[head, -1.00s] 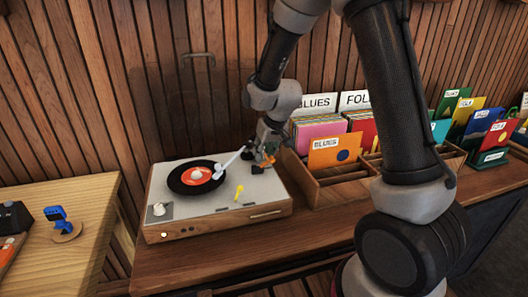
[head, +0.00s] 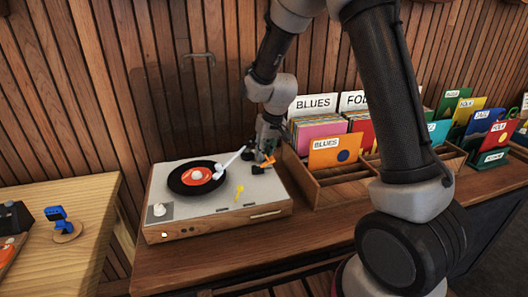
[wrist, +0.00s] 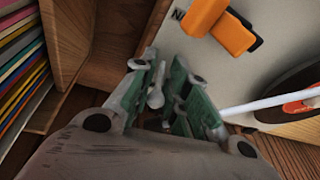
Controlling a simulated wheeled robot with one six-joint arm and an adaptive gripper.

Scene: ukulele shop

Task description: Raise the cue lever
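The turntable (head: 205,215) stands on the wooden counter, with a black record (head: 178,184) with an orange label on it. Its white tonearm (head: 231,159) reaches from the right rear toward the record; it also shows in the wrist view (wrist: 270,102). A small orange piece (head: 267,161) at the deck's right rear, probably the cue lever, appears larger in the wrist view (wrist: 222,24). My gripper (head: 268,145) is over the right rear corner, beside the orange piece. Its green-padded fingers (wrist: 168,75) are apart. A pale rounded part (wrist: 155,98) shows between them; I cannot tell whether they touch it.
A yellow piece (head: 239,190) sits near the deck's front. A wooden record bin (head: 335,190) stands close on the right. The slatted wall (head: 150,80) is close behind. The counter front (head: 230,250) is clear.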

